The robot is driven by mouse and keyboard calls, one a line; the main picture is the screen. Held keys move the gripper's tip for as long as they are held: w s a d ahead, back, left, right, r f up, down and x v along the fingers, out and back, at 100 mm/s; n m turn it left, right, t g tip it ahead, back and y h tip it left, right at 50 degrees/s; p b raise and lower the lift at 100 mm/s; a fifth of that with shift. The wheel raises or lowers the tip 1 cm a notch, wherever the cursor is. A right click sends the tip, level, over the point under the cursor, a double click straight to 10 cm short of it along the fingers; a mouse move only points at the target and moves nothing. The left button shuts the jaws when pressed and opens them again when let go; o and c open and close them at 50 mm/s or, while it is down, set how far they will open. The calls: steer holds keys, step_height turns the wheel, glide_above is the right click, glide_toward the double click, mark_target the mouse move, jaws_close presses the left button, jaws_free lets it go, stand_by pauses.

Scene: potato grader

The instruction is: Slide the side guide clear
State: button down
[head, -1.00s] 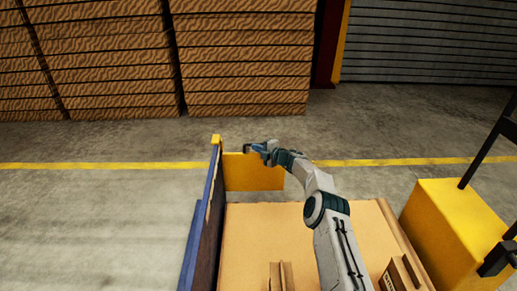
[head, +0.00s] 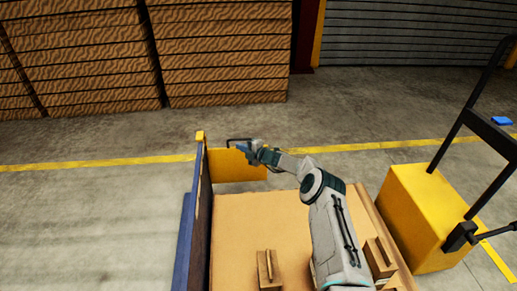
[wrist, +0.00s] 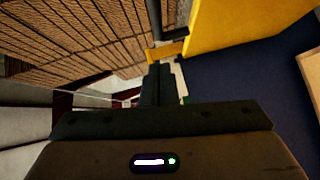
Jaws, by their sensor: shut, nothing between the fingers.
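A long blue side panel (head: 187,225), which looks like the side guide, stands upright along the left edge of the tan bed. A small yellow block (head: 200,136) caps its far end. A yellow end panel (head: 232,166) stands at the far end of the bed, with a thin black handle (head: 238,140) above its top edge. My gripper (head: 243,149) is shut and empty beside this handle; whether they touch is unclear. In the wrist view the shut fingers (wrist: 158,85) point toward a yellow piece, with a dark blue surface (wrist: 245,85) to their right.
Wooden blocks (head: 268,270) lie on the tan bed (head: 255,220). A yellow box (head: 420,215) with a black frame (head: 465,120) stands at the right. Stacked brown slabs (head: 220,50) stand at the back. The floor left of the blue panel is clear.

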steer(key=p+v, duration=0.4)
steer(key=v, duration=0.5)
steer(key=s+a+r+n+g+h+p, duration=0.1)
steer(key=s+a+r+n+g+p, duration=0.2)
steer(key=s+r+n, duration=0.6)
steer(key=s+a+r+n+g+h+p, duration=0.1)
steer(key=s+r+n+g+p, duration=0.4)
steer(key=r, duration=0.8)
steer(key=s+a+r+n+g+h+p, duration=0.15)
steer(key=s+r+n+p, duration=0.35)
steer(key=r+n, duration=0.5)
steer(key=s+d+r+n+h+p, duration=0.3)
steer(key=s+d+r+n+p, duration=0.2)
steer(key=s, duration=0.6)
steer(key=s+d+r+n+t+h+p, duration=0.1)
steer(key=s+d+r+n+h+p, duration=0.2)
steer(key=s+d+r+n+p, duration=0.3)
steer(key=s+d+r+n+h+p, duration=0.3)
steer(key=s+d+r+n+p, duration=0.2)
steer(key=s+r+n, duration=0.5)
steer(key=s+d+r, duration=0.1)
steer(key=s+r, duration=0.4)
steer(key=s, duration=0.1)
steer(key=shift+n, duration=0.3)
